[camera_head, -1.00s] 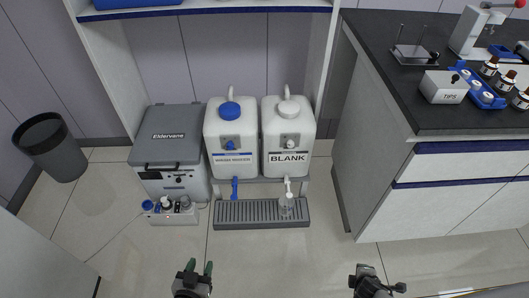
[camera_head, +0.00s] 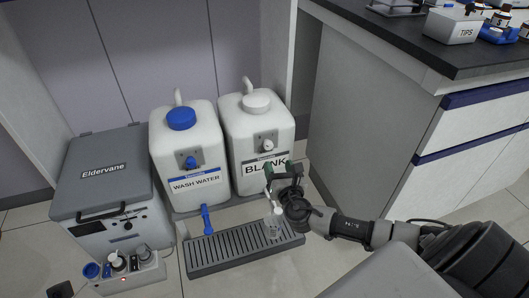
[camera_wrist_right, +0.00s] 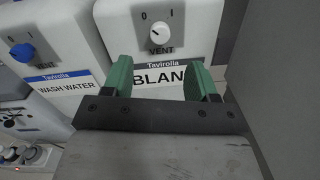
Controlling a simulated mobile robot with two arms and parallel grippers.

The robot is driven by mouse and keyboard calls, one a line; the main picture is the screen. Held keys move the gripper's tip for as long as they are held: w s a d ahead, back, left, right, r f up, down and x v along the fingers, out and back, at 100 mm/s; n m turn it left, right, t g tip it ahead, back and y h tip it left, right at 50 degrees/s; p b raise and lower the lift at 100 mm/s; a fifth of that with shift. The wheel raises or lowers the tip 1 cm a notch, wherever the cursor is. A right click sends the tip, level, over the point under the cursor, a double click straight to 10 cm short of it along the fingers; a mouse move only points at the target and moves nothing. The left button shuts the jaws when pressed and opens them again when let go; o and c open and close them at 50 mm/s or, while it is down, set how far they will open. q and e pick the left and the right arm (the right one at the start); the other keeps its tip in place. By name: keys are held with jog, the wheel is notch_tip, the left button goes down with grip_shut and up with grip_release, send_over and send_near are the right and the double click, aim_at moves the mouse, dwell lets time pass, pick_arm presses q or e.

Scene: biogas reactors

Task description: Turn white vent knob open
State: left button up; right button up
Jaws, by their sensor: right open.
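The white vent knob (camera_head: 268,144) is on the front of the white tank labelled BLANK (camera_head: 245,110). In the right wrist view the white knob (camera_wrist_right: 161,32) sits below the marks 0 and I, above the word VENT. Its small dark mark seems to lean toward 0. My right gripper (camera_head: 283,168) has green fingers and is in front of the tank, below the knob, partly hiding the label. In the wrist view its fingers (camera_wrist_right: 163,80) are apart and empty, with the knob beyond them. A dark part at the lower left edge may be my left gripper (camera_head: 61,290); its fingers are hidden.
The WASH WATER tank (camera_head: 185,150) with a blue vent knob (camera_head: 190,162) stands left. A bench (camera_head: 400,130) stands close on the right, a grey Eldervane box (camera_head: 100,180) on the left.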

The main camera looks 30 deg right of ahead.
aim_at(269, 147)
jog(key=b+x, duration=0.2)
jog(key=x, duration=0.5)
jog(key=shift+w+d+f, duration=0.1)
jog(key=shift+w+f, duration=0.05)
jog(key=shift+w, duration=0.05)
jog(key=shift+w+d+b, duration=0.2)
jog(key=shift+w+b, duration=0.1)
jog(key=shift+w, duration=0.25)
jog(key=c, duration=0.9)
